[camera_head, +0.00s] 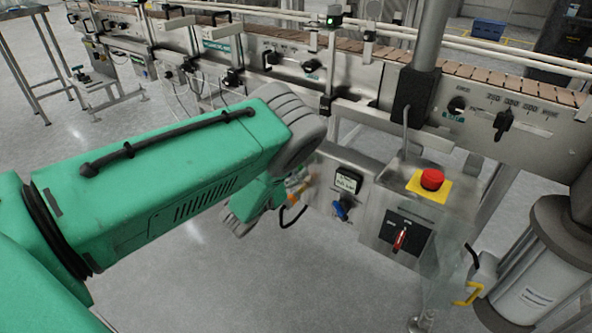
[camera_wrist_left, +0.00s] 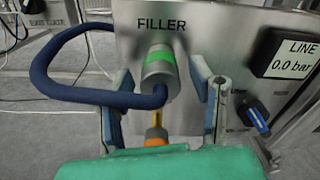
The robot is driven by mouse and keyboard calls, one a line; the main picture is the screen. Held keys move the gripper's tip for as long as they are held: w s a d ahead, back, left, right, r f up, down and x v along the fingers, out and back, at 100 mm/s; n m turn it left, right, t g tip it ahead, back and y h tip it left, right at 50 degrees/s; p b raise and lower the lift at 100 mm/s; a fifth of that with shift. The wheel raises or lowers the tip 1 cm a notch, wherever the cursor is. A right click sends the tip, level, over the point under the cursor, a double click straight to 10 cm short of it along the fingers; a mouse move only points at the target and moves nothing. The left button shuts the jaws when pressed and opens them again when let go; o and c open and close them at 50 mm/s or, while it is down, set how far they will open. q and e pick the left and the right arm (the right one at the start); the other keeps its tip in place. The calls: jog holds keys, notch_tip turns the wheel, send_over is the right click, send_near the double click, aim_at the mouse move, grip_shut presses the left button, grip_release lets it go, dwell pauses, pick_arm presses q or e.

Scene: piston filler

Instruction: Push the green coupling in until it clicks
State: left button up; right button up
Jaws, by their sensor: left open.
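The coupling (camera_wrist_left: 158,68) shows in the left wrist view as a grey cylinder with a green band, on the steel panel below the word FILLER. A dark blue hose (camera_wrist_left: 75,94) loops in from the left and ends at it. My left gripper (camera_wrist_left: 160,82) is open, with one finger on each side of the coupling. I cannot tell whether the fingers touch it. A brass stem with an orange part (camera_wrist_left: 155,135) shows below it, between the fingers. In the head view my left arm hides the coupling and most of the gripper. My right gripper is not in view.
A line gauge (camera_wrist_left: 290,57) reads 0.0 bar, with a blue valve handle (camera_wrist_left: 257,118) below it. In the head view a red emergency button (camera_head: 432,179) and a red-handled switch (camera_head: 400,239) sit right of my arm. A conveyor (camera_head: 350,47) runs behind.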

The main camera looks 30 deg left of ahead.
pick_arm(q)
jog(key=s, duration=1)
jog(key=shift+s+a, duration=0.25)
jog(key=shift+a, duration=0.2)
jog(key=s+f+n+g+y+p, duration=0.4)
jog(key=s+n+g+p, duration=0.6)
jog(key=n, duration=0.9)
jog(key=s+d+r+n+g, duration=0.1)
jog(key=s+d+n+g, duration=0.1)
jog(key=s, duration=0.4)
jog(key=s+d+r+n+g+h+p, duration=0.1)
jog(key=s+d+r+n+g, duration=0.1)
jog(key=s+n, duration=0.5)
jog(key=s+d+r+n+g+h, duration=0.1)
jog(key=s+d+n+g, duration=0.2)
jog(key=s+d+n, duration=0.2)
jog(key=shift+s+d+r, duration=0.4)
jog(key=shift+s+d, duration=0.2)
jog(key=shift+s, duration=0.5)
